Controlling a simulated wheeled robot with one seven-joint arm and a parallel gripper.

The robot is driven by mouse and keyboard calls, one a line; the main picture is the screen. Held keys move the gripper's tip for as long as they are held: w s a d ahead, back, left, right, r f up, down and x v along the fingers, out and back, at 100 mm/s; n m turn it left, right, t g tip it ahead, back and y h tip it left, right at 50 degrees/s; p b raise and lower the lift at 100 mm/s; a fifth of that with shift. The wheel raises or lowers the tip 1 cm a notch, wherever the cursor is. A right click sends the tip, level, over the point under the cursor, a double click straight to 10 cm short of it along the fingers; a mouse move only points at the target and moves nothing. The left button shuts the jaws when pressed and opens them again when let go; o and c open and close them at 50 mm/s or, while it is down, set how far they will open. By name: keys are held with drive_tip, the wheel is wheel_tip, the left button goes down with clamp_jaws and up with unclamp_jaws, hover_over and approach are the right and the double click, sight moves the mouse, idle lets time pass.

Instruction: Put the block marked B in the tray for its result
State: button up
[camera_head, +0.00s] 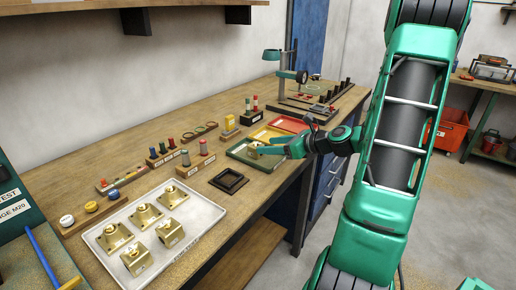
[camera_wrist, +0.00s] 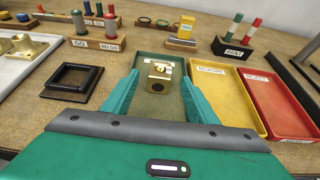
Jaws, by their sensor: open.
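A brass block (camera_wrist: 159,83) with a hole in its front face stands in the green tray (camera_wrist: 172,58). A small white label shows on its top, but I cannot read the letter. In the head view the block (camera_head: 253,145) is partly hidden near my fingertips. My gripper (camera_wrist: 160,76) is open, with one finger on each side of the block and a gap showing on both sides. My gripper also shows in the head view, reaching over the green tray from the right. The yellow tray (camera_wrist: 222,98) labelled REWORK and the red tray (camera_wrist: 275,105) labelled REJECT lie to the right, both empty.
A pale tray (camera_head: 205,222) with several brass blocks is at the front left of the bench. A black square frame (camera_head: 229,180) lies between it and the green tray. Gauge racks (camera_head: 168,157) stand along the back, and a green stand (camera_head: 274,72) is farther off.

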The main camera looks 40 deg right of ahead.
drive_tip(key=v, duration=0.5)
drive_tip(key=shift+s, duration=0.1)
idle(0.5)
